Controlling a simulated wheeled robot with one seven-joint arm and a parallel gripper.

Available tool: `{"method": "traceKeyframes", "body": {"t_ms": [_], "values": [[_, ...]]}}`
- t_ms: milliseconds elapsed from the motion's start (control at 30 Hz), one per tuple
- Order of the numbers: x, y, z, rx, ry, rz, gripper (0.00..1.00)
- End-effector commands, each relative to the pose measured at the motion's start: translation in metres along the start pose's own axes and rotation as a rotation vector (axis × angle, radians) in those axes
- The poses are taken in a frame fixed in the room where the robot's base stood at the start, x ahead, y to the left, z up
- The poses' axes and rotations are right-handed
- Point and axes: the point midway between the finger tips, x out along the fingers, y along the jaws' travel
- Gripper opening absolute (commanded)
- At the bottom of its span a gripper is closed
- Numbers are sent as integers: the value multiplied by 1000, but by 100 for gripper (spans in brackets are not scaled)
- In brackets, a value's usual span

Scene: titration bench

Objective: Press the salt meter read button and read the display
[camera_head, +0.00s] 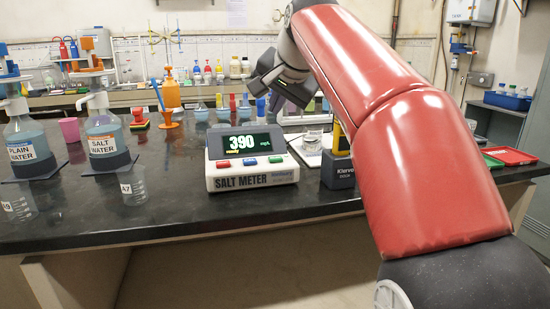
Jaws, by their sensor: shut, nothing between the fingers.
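The salt meter (247,160) is a pale box standing on the dark bench in the middle of the head view. Its lit display (246,145) shows 390 with the word "ready" in yellow beneath and a small unit at the right. Below the display are a red button (223,163), a blue button (250,161) and a green button (276,159); their labels are too small to read. My gripper (262,92) is shut and empty, raised above and behind the meter, apart from it. Its fingertips are small and partly hard to make out.
Bottles of plain water (28,147) and salt water (105,139) stand at the left, with small beakers such as A7 (133,188) near the front edge. A dark block marked Kierve (338,170) stands right of the meter. The bench front before the meter is clear.

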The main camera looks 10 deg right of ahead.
Motion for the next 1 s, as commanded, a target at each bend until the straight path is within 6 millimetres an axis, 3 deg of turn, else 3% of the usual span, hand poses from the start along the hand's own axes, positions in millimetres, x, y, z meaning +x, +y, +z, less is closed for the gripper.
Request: {"method": "traceKeyframes", "body": {"t_ms": [500, 1000], "values": [[49, 36, 36, 0, 0, 0, 0], [56, 41, 41, 0, 1, 0, 0]]}}
